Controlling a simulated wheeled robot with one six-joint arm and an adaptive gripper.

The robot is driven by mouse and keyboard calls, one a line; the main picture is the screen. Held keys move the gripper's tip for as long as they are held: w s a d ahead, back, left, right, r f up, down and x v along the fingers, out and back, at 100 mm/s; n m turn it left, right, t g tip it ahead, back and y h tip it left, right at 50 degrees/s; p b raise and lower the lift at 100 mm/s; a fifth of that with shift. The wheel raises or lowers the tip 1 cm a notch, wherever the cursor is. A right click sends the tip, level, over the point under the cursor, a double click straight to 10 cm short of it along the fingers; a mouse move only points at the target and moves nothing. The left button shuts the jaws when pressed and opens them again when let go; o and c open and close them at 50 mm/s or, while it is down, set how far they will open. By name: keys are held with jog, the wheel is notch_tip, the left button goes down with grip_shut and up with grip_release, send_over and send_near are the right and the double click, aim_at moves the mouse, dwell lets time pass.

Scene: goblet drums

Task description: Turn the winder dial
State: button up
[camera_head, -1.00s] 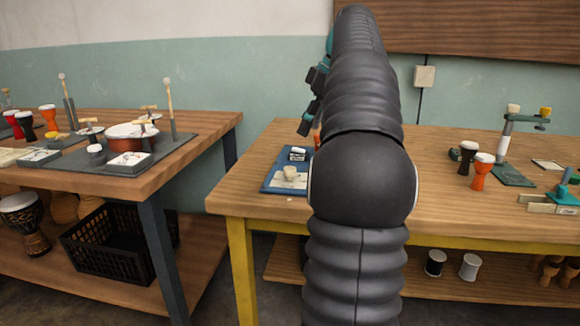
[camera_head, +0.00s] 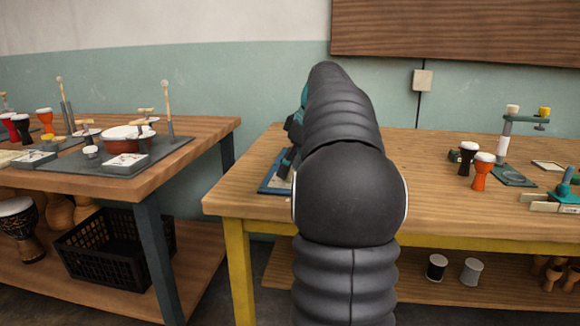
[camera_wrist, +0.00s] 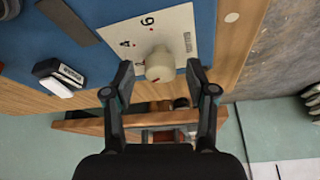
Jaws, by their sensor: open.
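The winder dial (camera_wrist: 159,66) appears to be a cream round knob with a small red mark, on a white card (camera_wrist: 181,32) with printed figures. The card lies on a blue board (camera_wrist: 120,45). In the wrist view my gripper (camera_wrist: 161,77) is open, one finger to each side of the knob's near part. I cannot tell whether either finger touches it. In the head view my arm hides most of the blue board (camera_head: 270,186) and the knob. Only part of my gripper (camera_head: 286,166) shows there, low over the board.
A black-and-white block (camera_wrist: 58,77) and a dark bar (camera_wrist: 68,20) lie left of the card. On the same wooden table (camera_head: 430,195), an orange drum (camera_head: 483,172) and a clamp stand (camera_head: 503,140) are to the right.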

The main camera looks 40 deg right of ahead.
grip_shut()
jog(key=shift+m, duration=0.3)
jog(key=m+h, duration=0.2)
jog(key=m, duration=0.3)
jog(key=shift+a+r+p, duration=0.1)
jog(key=shift+a+p, duration=0.05)
jog(key=shift+p, duration=0.25)
jog(key=m+h+p, duration=0.1)
jog(key=m, duration=0.2)
jog(key=m+h, duration=0.1)
jog(key=m, duration=0.2)
jog(key=shift+a+h+p, duration=0.1)
jog(key=shift+h+p, duration=0.2)
jog(key=shift+p, duration=0.05)
jog(key=shift+m, duration=0.3)
jog(key=shift+g, duration=0.3)
